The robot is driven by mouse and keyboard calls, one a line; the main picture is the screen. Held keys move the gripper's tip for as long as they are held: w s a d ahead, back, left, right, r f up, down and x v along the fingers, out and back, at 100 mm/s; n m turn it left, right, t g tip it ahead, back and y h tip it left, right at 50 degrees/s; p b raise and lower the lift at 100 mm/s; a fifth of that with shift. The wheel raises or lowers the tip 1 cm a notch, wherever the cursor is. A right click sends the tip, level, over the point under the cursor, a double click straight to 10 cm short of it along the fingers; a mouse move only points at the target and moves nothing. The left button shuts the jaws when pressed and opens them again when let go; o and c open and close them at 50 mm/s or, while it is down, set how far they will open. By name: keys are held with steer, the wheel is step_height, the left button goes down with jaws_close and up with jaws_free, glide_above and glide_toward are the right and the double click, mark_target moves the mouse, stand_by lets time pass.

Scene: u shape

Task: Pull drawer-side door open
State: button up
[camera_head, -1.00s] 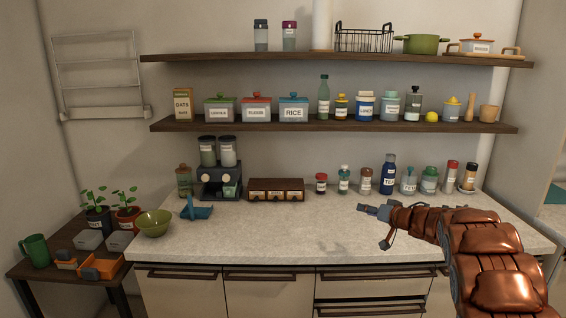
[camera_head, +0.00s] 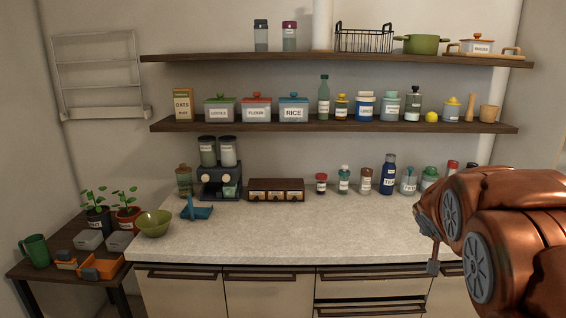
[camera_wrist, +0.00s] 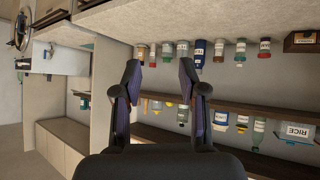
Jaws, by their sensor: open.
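The counter's cabinet front shows in the head view below the worktop. A left door (camera_head: 182,292) and a middle door (camera_head: 268,295) have dark bar handles along their tops. Right of them is a stack of drawers (camera_head: 368,288) with dark bar handles. Another front (camera_head: 448,292) right of the drawers is mostly hidden behind my arm; I cannot tell which door is the drawer-side one. My gripper (camera_wrist: 160,78) is open and empty in the wrist view, which shows the counter and shelves upside down. The head view does not show its fingers clearly. No handle lies between the fingers.
The worktop (camera_head: 300,236) is mostly bare in front. A green bowl (camera_head: 154,223), a blue tool (camera_head: 196,211), a coffee machine (camera_head: 219,182) and a row of bottles stand on it. A side table (camera_head: 60,250) with plants stands left. Two shelves hang above.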

steer(key=s+a+f+n+g+y, duration=0.1)
steer(key=s+a, duration=0.5)
steer(key=s, duration=0.7)
steer(key=s+a+f+n+g+y, duration=0.2)
steer(key=s+a+f+g, duration=0.3)
steer(key=s, duration=0.9)
steer(key=s+a+f+n+g+y, duration=0.2)
steer(key=s+a+f+g, duration=0.2)
steer(key=s+a, duration=0.5)
steer(key=s, duration=0.5)
steer(key=shift+f+y, duration=0.25)
steer(key=shift+y, duration=0.15)
